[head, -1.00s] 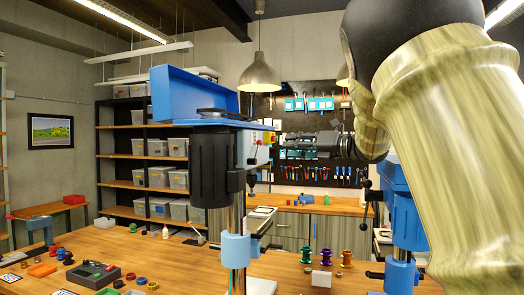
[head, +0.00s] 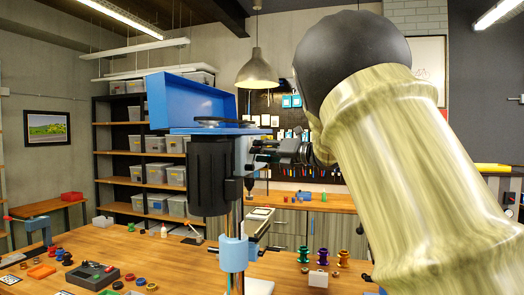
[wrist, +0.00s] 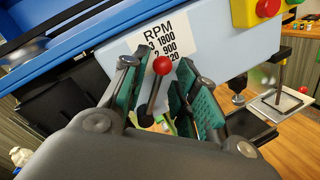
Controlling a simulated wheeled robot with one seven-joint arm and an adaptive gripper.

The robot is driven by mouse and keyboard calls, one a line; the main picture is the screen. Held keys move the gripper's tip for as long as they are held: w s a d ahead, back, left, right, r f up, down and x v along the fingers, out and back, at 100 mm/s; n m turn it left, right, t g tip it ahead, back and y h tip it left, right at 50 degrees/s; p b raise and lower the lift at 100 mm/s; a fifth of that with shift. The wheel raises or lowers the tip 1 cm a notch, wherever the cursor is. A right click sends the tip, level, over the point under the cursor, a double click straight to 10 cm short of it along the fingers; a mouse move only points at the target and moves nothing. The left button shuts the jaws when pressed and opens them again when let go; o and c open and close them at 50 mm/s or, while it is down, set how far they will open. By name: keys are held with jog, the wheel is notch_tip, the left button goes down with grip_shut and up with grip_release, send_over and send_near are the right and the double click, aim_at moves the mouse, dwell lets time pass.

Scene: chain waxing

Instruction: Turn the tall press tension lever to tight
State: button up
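The tall press (head: 208,178) stands on the bench in the head view, with its blue belt cover (head: 188,102) open, black motor and steel column. In the wrist view, the tension lever (wrist: 155,88), a dark stick with a red ball knob, stands in front of the press head's RPM label (wrist: 161,45). Its knob points up and slightly right. My gripper (wrist: 157,70) is open, with one green-padded finger on each side of the lever and gaps to both. In the head view my gripper (head: 284,149) is beside the press head, partly behind it.
A red button on a yellow box (wrist: 266,8) is at the wrist view's upper right. Below it are a chuck (wrist: 238,98) and small table. Colored spools (head: 322,257) and a parts tray (head: 92,276) are on the bench. My arm hides much of the head view's right side.

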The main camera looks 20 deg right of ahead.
grip_shut()
